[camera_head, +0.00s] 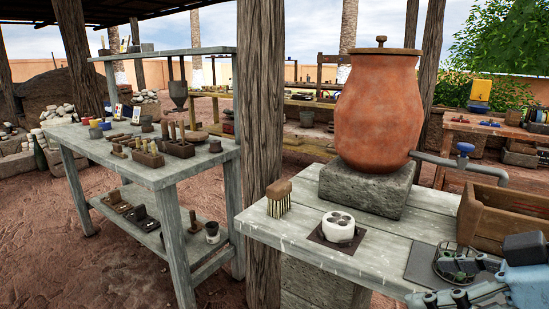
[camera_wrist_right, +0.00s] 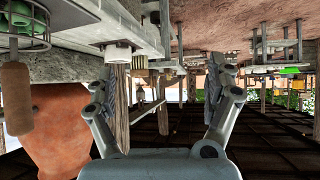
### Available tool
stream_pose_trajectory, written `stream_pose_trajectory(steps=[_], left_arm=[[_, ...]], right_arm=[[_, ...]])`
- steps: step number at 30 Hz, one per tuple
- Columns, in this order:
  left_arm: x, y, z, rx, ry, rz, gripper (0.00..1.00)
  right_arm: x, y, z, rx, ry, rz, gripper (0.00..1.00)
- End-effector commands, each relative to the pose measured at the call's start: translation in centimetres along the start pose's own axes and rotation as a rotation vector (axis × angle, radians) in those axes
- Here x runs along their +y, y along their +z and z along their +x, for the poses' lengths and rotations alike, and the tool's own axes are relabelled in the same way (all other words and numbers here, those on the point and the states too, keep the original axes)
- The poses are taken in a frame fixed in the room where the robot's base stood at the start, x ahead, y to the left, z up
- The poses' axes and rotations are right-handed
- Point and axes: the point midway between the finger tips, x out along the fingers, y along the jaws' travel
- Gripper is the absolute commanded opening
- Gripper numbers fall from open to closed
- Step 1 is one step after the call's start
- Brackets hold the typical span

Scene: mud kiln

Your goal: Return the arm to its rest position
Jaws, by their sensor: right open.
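My right arm comes in at the lower right of the head view, with the right gripper (camera_head: 458,292) in front of the table's near right part. In the right wrist view the gripper (camera_wrist_right: 165,78) has its two fingers spread wide, with nothing between them. That view appears upside down, with the table along its top. My left gripper is not in view.
The table (camera_head: 300,238) holds a clay urn (camera_head: 378,115) on a stone block (camera_head: 368,192), a brush (camera_head: 279,192), a white holed holder (camera_head: 338,228), a wire basket (camera_head: 458,262) and a wooden crate (camera_head: 505,215). A wooden post (camera_head: 260,130) stands left of it.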

Motion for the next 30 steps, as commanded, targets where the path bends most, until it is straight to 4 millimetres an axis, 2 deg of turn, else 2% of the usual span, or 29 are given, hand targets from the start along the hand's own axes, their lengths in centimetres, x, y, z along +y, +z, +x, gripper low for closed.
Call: stream_pose_trajectory(steps=[7,14,20,27,30], left_arm=[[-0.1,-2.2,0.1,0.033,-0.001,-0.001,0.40],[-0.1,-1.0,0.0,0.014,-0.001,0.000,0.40],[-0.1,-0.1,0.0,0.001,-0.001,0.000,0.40],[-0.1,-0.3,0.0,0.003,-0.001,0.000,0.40],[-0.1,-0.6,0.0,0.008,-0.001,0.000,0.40]], right_arm=[[-1.8,3.6,0.2,-0.119,0.051,0.069,0.87],[-3.7,8.4,-0.7,-0.285,0.154,0.185,0.87],[-5.3,12.6,-2.8,-0.443,0.279,0.322,0.87],[-7.7,17.3,-7.2,-0.643,0.472,0.523,0.87],[-6.8,19.6,-5.3,-0.660,0.477,0.528,0.87]])
